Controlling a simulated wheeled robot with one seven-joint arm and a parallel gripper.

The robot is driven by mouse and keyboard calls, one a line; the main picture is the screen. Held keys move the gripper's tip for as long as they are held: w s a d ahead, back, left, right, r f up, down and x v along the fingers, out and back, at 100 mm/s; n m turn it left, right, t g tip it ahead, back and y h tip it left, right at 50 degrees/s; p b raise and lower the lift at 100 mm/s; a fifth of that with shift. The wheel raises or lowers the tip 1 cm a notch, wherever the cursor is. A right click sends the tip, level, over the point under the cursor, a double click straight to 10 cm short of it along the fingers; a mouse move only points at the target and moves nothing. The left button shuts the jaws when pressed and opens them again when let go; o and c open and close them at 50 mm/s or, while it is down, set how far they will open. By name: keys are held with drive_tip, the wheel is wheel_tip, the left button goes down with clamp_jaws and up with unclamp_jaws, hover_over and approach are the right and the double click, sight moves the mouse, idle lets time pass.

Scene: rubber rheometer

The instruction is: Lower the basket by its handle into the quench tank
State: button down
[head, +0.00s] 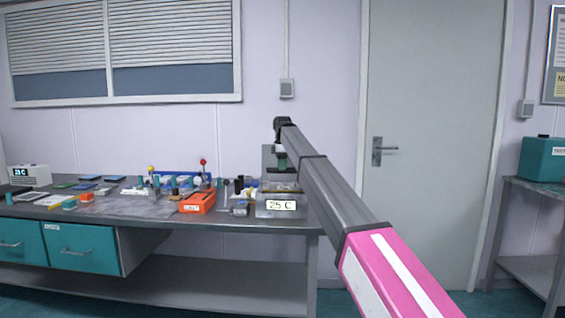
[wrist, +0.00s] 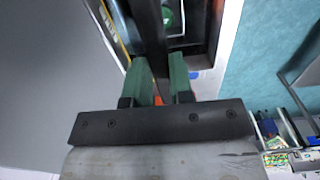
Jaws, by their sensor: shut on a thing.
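The quench tank (head: 265,210) is a grey box with a "25 C" label at the right end of the bench. My gripper (head: 283,163) is above it, pointing down. In the wrist view its green fingers (wrist: 158,72) are shut on a dark upright bar, the basket's handle (wrist: 149,35). Beyond the fingers a dark-walled opening shows, with a small round green thing in it. The basket itself is mostly hidden by the fingers and handle, so I cannot tell how deep it sits.
An orange tray (head: 198,203) stands left of the tank, with several small bottles and racks around it. A white instrument (head: 29,176) is at the far left. The door (head: 430,120) and open floor are to the right. A teal box (head: 542,160) stands on a side table.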

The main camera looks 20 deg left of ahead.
drive_tip(key=shift+f, duration=0.85)
idle(1.1)
drive_tip(key=c, duration=0.9)
unclamp_jaws()
wheel_tip(320, 180, up, 11)
drive_tip(key=shift+f, duration=0.15)
